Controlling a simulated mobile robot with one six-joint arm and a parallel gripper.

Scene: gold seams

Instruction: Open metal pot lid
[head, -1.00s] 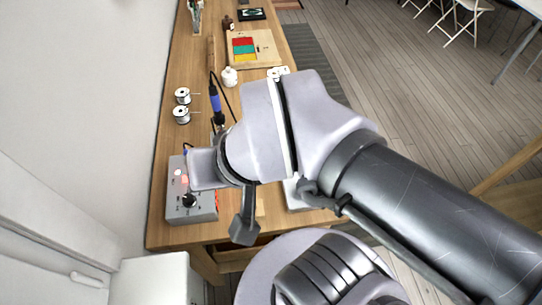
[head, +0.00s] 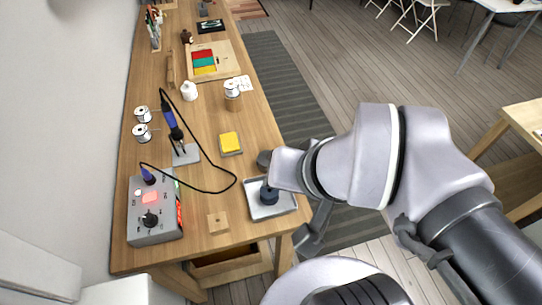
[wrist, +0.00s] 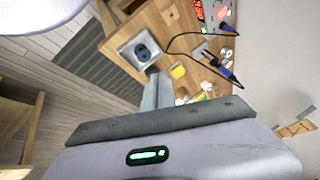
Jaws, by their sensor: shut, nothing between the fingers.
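A small dark blue-grey round pot (head: 268,193) stands in a shallow light metal tray (head: 287,206) near the table's front right corner. Its top is partly covered by my wrist in the head view, so I cannot tell a separate lid there. The wrist view shows the pot (wrist: 143,52) whole from above, in its tray (wrist: 126,52). My gripper (head: 308,246) is shut and empty. It hangs off the table's right edge, to the right of and apart from the pot. In the wrist view the gripper (wrist: 153,78) shows below the tray.
A grey control box (head: 152,222) sits at the front left, its black cable looping towards the tray. A yellow sponge (head: 229,142), soldering iron (head: 170,118), wooden block (head: 217,222) and solder spools (head: 142,114) lie around.

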